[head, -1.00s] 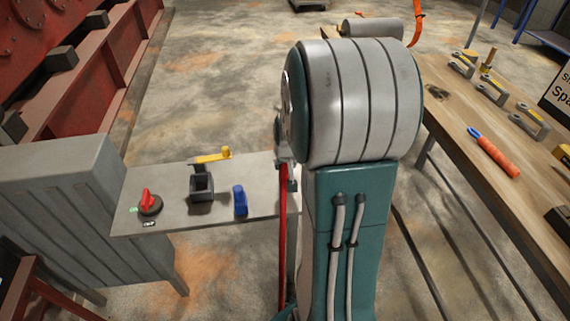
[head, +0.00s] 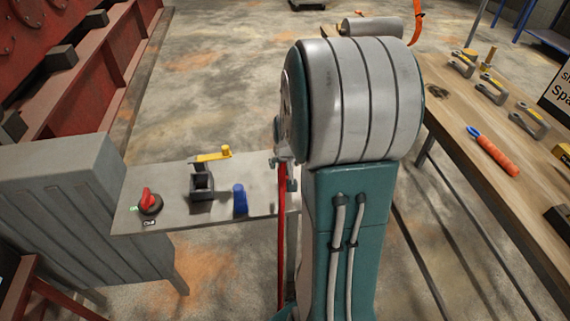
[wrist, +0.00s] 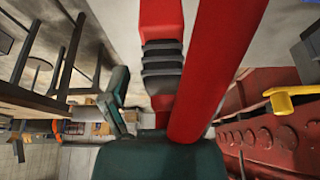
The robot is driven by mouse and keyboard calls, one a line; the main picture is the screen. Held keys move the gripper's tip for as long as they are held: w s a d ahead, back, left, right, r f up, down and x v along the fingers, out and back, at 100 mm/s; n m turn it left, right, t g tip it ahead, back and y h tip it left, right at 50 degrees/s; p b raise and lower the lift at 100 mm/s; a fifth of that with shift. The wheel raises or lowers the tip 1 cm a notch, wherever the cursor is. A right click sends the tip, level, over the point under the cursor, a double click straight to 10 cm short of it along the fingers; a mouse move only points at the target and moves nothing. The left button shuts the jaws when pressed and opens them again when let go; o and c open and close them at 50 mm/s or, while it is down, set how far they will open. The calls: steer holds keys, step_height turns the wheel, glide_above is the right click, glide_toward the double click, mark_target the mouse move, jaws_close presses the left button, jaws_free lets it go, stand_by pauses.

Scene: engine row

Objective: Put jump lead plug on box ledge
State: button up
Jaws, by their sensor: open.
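The box ledge (head: 172,226) is a flat grey shelf beside the grey box in the head view. My gripper (head: 284,170) is over its right end, mostly hidden behind my arm. A long red bar or lead (head: 283,235) runs down below it. In the wrist view a red plug-like body (wrist: 162,20) with black ribs fills the upper middle. My teal jaw finger (wrist: 113,100) stands apart to its left, so the gripper is open. A thick red length crosses in front and hides the other finger. I cannot tell whether the plug touches the ledge.
The ledge also carries a red knob (head: 149,200), a black holder (head: 202,187) with a yellow lever (head: 213,157), and a blue piece (head: 239,199). A wooden bench (head: 462,110) with clamps and an orange-handled tool (head: 496,156) stands right. Red machinery is at left.

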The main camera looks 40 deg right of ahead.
steer(key=v, duration=1.2)
steer(key=s+a+r+n, duration=0.2)
steer(key=s+a, duration=0.1)
steer(key=a, duration=0.4)
steer(key=s+a+r+n+t+y, duration=0.1)
steer(key=s+a+r+n, duration=0.1)
steer(key=a, duration=0.5)
steer(key=s+a+r+n+y, duration=0.1)
steer(key=s+a+r+n, duration=0.1)
steer(key=s+a, duration=0.3)
steer(key=a, duration=0.3)
steer(key=shift+t, duration=0.3)
